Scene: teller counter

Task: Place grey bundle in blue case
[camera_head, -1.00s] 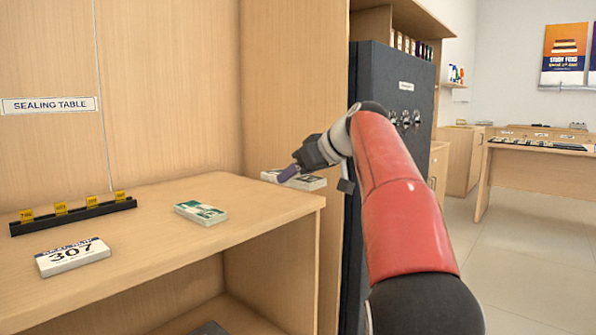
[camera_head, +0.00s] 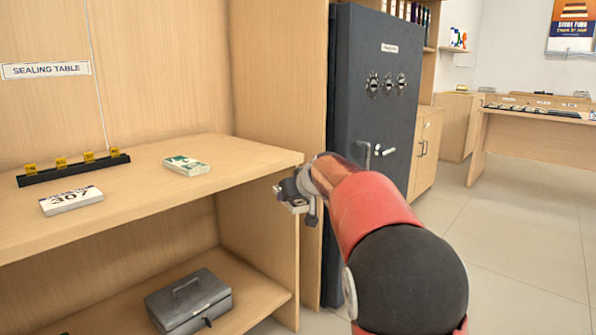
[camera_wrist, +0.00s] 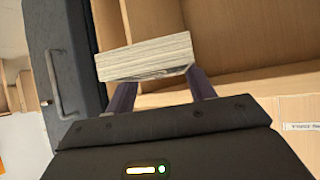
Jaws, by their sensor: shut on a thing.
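My gripper (camera_head: 290,196) is shut on a pale grey bundle of paper, in front of the right end of the counter. In the wrist view the bundle (camera_wrist: 148,58) lies between the two purple fingers, its stacked edges facing the camera. The fingertips are partly hidden behind it. In the head view the bundle is small and mostly covered by the gripper. I see no clearly blue case. A dark grey case (camera_head: 188,304) with a top handle and its lid shut stands on the lower shelf.
On the countertop (camera_head: 125,215) are a green-and-white bundle (camera_head: 186,166), a white block marked 307 (camera_head: 71,200) and a black rack with yellow tags (camera_head: 73,168). A dark safe (camera_head: 378,130) stands right of the counter. The floor (camera_head: 500,240) at the right is clear.

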